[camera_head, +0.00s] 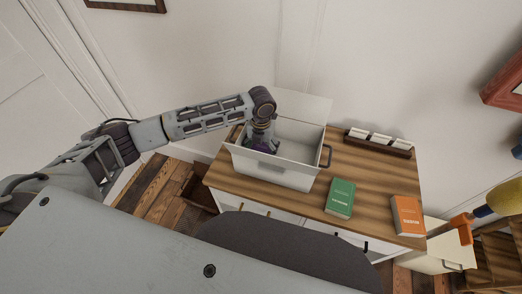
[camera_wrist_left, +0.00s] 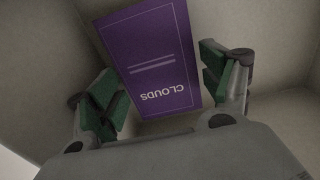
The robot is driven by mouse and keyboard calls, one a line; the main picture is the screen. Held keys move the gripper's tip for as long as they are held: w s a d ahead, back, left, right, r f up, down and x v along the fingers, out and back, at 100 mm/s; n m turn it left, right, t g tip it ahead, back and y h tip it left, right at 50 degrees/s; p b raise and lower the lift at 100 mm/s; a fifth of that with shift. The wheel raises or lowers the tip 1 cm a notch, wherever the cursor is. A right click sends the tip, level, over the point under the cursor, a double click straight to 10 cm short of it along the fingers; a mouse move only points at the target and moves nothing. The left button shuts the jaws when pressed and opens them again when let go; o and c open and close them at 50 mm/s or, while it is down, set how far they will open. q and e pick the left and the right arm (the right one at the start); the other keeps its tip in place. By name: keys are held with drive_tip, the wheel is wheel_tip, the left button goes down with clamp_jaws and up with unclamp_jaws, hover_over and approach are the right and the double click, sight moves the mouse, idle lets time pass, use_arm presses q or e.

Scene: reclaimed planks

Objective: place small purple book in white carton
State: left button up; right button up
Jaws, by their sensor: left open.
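The white carton (camera_head: 272,168) stands open on the wooden top of a cabinet, with its lid raised at the back. My left arm reaches over its rim, and my left gripper (camera_head: 262,142) is down inside it. The small purple book (camera_wrist_left: 150,58), marked "CLOUDS", is inside the carton in the left wrist view. The left gripper (camera_wrist_left: 162,95) is open, with its green-padded fingers apart on either side of the book. A small patch of purple (camera_head: 262,148) shows below the gripper in the head view. Whether the book touches the carton's floor is unclear. My right gripper is not seen.
A green book (camera_head: 340,197) and an orange book (camera_head: 408,215) lie on the cabinet top (camera_head: 375,185) to the right of the carton. A dark holder with white cards (camera_head: 378,141) stands at the back. A cream box (camera_head: 440,252) is lower right.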

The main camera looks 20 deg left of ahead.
sight(261, 150)
use_arm(q)
wheel_tip(261, 150, up, 11)
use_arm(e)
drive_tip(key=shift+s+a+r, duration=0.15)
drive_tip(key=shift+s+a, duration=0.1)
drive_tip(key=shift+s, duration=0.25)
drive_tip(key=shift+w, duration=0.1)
